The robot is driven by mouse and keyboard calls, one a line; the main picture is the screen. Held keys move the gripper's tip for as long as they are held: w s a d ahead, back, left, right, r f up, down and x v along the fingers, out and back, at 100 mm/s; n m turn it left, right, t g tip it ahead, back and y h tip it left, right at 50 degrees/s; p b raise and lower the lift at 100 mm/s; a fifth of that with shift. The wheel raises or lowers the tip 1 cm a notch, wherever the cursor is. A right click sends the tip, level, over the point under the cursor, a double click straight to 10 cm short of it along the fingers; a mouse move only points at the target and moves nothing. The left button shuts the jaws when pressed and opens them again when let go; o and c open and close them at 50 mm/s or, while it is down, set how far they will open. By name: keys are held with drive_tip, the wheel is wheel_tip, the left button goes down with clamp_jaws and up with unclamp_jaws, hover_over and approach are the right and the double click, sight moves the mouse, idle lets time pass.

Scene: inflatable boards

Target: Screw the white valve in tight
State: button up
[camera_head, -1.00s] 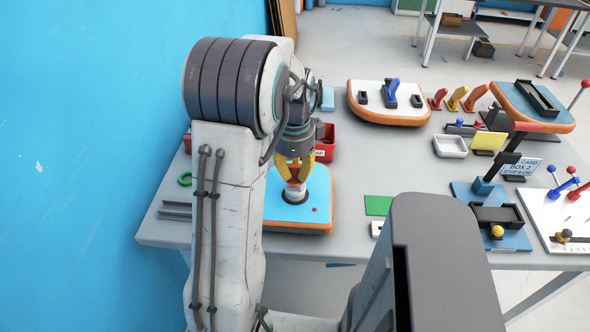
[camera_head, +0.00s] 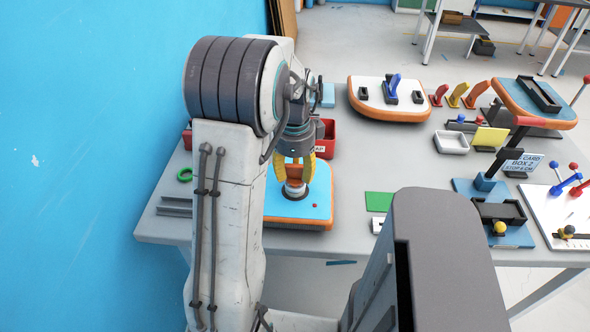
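The blue inflatable board (camera_head: 318,205) with an orange edge lies on the table, partly hidden behind my arm. The white valve (camera_head: 295,191) stands on it, looking pale grey and small, with a darker ring at its base. My gripper (camera_head: 295,178) points down right over the valve, its yellow-orange fingers at the valve's top. An orange part shows between the two yellow fingers. The fingers cover the valve's upper part, so I cannot tell whether they grip it or only surround it. How far the valve is screwed in is too small to see.
A red bin (camera_head: 326,140) stands just behind the board. A green ring (camera_head: 185,175) lies left, a green card (camera_head: 379,202) right. A second board (camera_head: 362,107) with a blue lever is farther back. Several fixtures fill the table's right side. A blue wall (camera_head: 70,150) is close on the left.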

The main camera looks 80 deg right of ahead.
sight(294, 180)
wheel_tip(294, 180, up, 12)
drive_tip(key=shift+a, duration=0.2)
idle(0.7)
